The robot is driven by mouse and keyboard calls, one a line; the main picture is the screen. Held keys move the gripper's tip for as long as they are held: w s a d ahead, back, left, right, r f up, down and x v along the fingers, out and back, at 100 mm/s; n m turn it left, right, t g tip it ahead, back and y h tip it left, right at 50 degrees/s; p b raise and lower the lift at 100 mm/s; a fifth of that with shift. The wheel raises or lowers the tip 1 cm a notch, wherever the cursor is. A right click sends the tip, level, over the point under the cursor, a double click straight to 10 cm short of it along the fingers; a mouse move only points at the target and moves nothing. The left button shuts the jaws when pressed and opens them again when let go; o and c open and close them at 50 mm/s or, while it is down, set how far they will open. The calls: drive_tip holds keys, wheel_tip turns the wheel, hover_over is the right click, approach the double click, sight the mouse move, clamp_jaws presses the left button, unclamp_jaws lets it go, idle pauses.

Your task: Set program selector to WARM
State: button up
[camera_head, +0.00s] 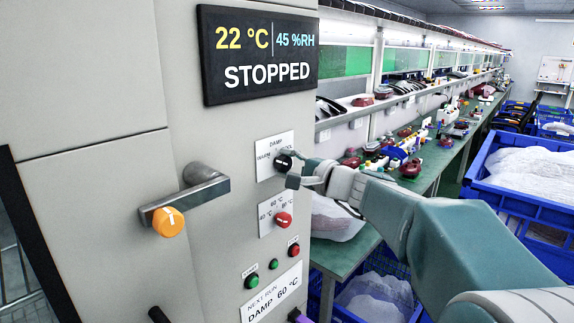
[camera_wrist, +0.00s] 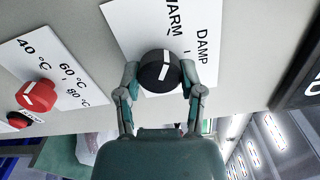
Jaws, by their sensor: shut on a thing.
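The program selector is a black round knob (camera_head: 284,163) on a white plate (camera_head: 265,153) marked DAMP and WARM. In the wrist view the knob (camera_wrist: 154,72) shows a white line on its face; I cannot tell for sure which label it points to. WARM and DAMP are readable on the plate (camera_wrist: 140,22) beyond the knob. My gripper (camera_wrist: 160,76) is shut on the knob, with one finger on each side. In the head view my gripper (camera_head: 296,170) reaches the knob from the right and partly hides it and the plate.
A red temperature knob (camera_head: 283,219) sits below; it also shows in the wrist view (camera_wrist: 38,96). Nearby are a handle (camera_head: 195,195), an orange knob (camera_head: 168,222) and push buttons (camera_head: 273,264). The display (camera_head: 260,55) reads STOPPED. A lower sign (camera_head: 272,295) reads NEXT RUN DAMP 60 °C.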

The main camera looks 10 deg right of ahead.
drive_tip(key=shift+f, duration=0.3)
drive_tip(key=o, duration=1.2)
drive_tip(key=shift+r, duration=0.15)
drive_tip(key=v, duration=1.2)
drive_tip(key=shift+a, duration=0.15)
